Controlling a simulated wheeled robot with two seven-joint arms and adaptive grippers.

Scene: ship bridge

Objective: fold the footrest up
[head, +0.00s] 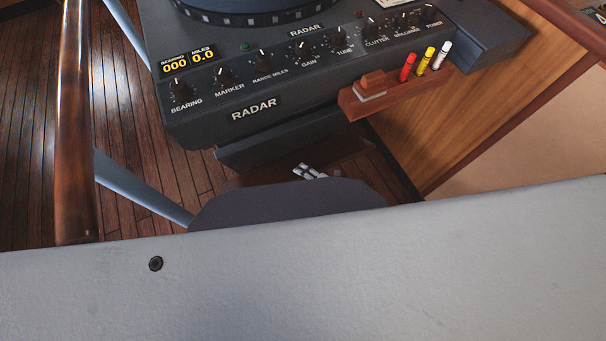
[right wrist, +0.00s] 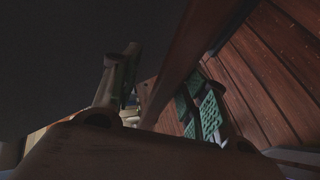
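In the head view the footrest does not show clearly. Small light-grey metal pieces, apparently my right gripper (head: 310,171), show past the edge of a dark rounded panel (head: 285,202), below the radar console. The rest of that gripper is hidden, and its opening cannot be made out. My left gripper is out of view.
The radar console (head: 290,75) stands ahead, with a wooden marker holder (head: 395,95) jutting from its front. A wooden post (head: 75,130) rises at left. A large pale grey surface (head: 380,270) fills the bottom. Plank floor (head: 150,130) shows at left.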

